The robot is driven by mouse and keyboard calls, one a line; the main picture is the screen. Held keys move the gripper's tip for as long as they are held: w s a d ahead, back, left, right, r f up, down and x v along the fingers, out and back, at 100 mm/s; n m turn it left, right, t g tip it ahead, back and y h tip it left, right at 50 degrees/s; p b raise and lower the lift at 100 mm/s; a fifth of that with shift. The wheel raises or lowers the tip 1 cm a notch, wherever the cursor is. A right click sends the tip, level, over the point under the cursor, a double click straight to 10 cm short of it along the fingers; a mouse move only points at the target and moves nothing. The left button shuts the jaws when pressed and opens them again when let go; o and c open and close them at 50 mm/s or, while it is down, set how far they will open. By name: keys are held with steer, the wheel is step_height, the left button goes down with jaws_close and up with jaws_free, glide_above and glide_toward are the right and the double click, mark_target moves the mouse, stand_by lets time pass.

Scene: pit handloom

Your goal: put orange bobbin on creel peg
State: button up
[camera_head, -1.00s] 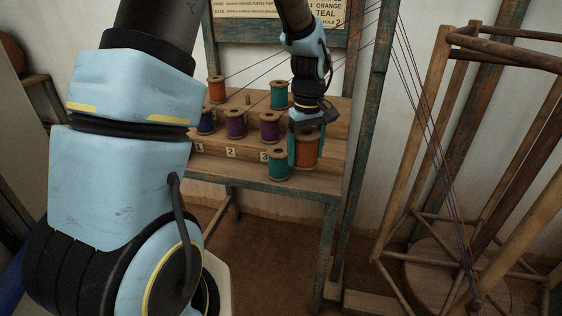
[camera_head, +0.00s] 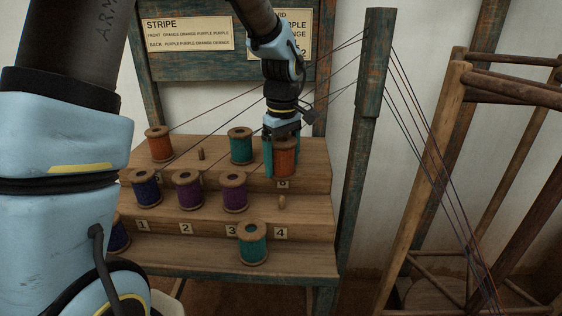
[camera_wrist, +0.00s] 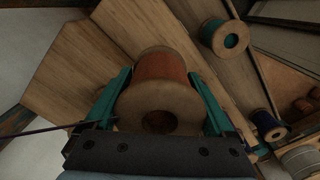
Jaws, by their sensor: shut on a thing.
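My gripper (camera_head: 282,150) is shut on the orange bobbin (camera_head: 285,158), holding it upright at the right end of the creel's top step. In the wrist view the orange bobbin (camera_wrist: 163,95) sits between my two teal fingers, its flange hole facing the camera. Whether a peg is under the held bobbin is hidden.
A teal bobbin (camera_head: 252,243) stands on the lowest step. A STRIPE card (camera_head: 188,35) hangs behind. A loom post (camera_head: 365,130) and taut threads are at the right.

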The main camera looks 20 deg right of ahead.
mark_target(282, 196)
steer(key=shift+f+b, duration=3.55)
steer(key=shift+f, duration=1.6)
steer(key=o, duration=1.2)
steer(key=shift+c, duration=0.2)
steer(key=shift+r, duration=0.1)
steer(key=shift+r+p, duration=2.8)
steer(key=shift+r, duration=0.7)
steer(key=shift+f, duration=0.1)
